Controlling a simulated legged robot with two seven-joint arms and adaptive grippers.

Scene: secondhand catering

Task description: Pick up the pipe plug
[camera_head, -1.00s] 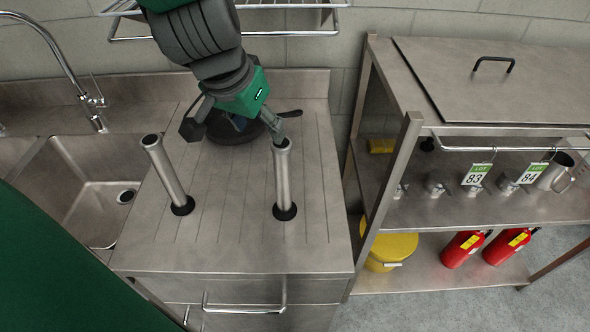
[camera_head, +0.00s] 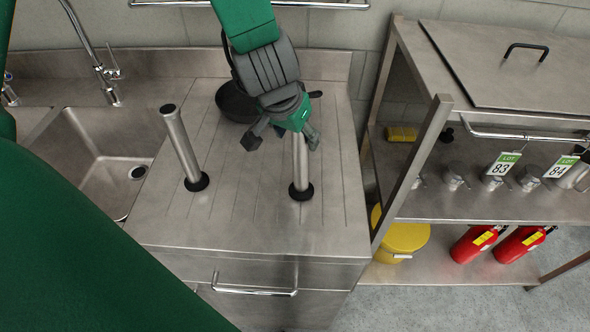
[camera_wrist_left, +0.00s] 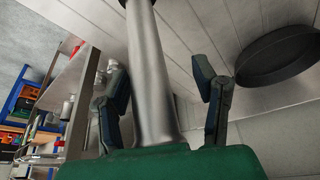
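Two steel pipe plugs with black bases stand upright on the ribbed steel drainboard. The left pipe plug (camera_head: 181,147) stands nearer the sink, and the right pipe plug (camera_head: 300,168) is under my left gripper (camera_head: 284,138). My left gripper is open, its fingers spread near the right plug's upper end, which it hides in the head view. In the left wrist view the steel tube (camera_wrist_left: 152,75) runs between the two spread fingers, with a visible gap on each side. My right gripper is not in view.
A black pan (camera_head: 232,101) sits at the drainboard's back, behind the plugs. A sink (camera_head: 92,165) with a tap (camera_head: 106,75) lies left. A steel shelf unit (camera_head: 425,150) stands right, holding a yellow bucket (camera_head: 402,240) and red extinguishers (camera_head: 473,244). The drainboard's front is clear.

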